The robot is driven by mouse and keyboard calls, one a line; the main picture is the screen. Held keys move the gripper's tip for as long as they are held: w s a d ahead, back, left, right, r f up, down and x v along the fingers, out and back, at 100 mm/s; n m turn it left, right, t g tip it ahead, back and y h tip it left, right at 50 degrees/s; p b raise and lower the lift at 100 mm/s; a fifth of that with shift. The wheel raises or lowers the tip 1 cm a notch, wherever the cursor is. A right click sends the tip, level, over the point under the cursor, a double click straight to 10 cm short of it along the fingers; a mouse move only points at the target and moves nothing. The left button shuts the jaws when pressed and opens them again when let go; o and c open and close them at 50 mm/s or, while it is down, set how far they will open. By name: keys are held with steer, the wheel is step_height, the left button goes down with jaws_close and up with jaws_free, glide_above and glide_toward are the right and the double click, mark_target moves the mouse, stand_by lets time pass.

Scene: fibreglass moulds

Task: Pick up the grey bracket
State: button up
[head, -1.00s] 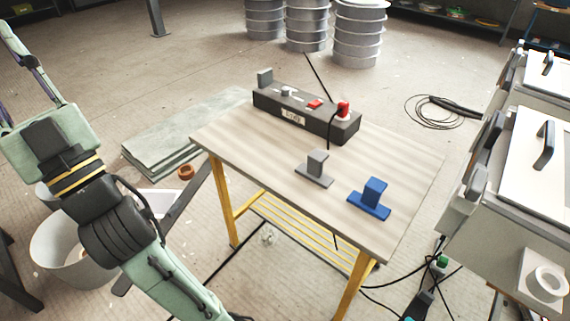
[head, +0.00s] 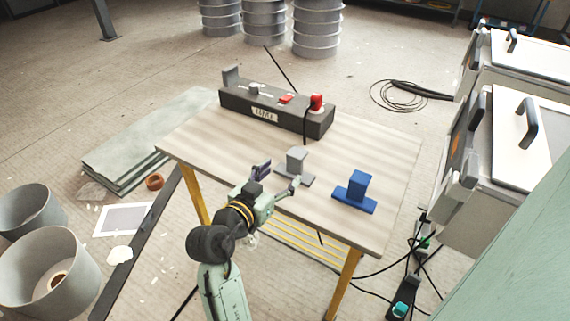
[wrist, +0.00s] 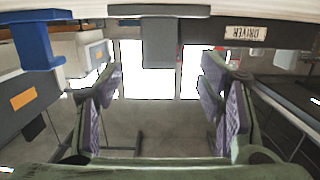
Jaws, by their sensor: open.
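The grey bracket (head: 297,158), a flat base with an upright block, stands on the wooden table (head: 215,146). In the wrist view, which looks upside down, the grey bracket (wrist: 162,42) hangs at top centre. My gripper (head: 279,176) is open at the table's near edge, just short of the bracket. In the wrist view my gripper (wrist: 165,85) has its purple-padded fingers spread, one to each side of the bracket's block, with nothing held. I cannot tell whether the fingertips reach alongside the block.
A blue bracket (head: 357,188) of similar shape stands to the right on the table; it also shows in the wrist view (wrist: 36,40). The table's left part is bare.

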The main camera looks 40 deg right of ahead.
mark_target(293, 158)
steer(key=x, duration=0.3)
steer(key=shift+r+p, duration=0.15)
steer(key=shift+p, duration=0.15)
steer(key=d, duration=0.1)
steer(key=w+d+p, duration=0.1)
steer(key=d+p, duration=0.1)
steer(key=d, duration=0.1)
steer(key=shift+w+d+r, duration=0.1)
steer(key=shift+w+r, duration=0.1)
steer(key=shift+r, duration=0.2)
steer(key=shift+w+d+f, duration=0.2)
steer(key=shift+w+d, duration=0.05)
steer(key=shift+d, duration=0.2)
steer(key=shift+c, duration=0.4)
steer(key=c, duration=1.2)
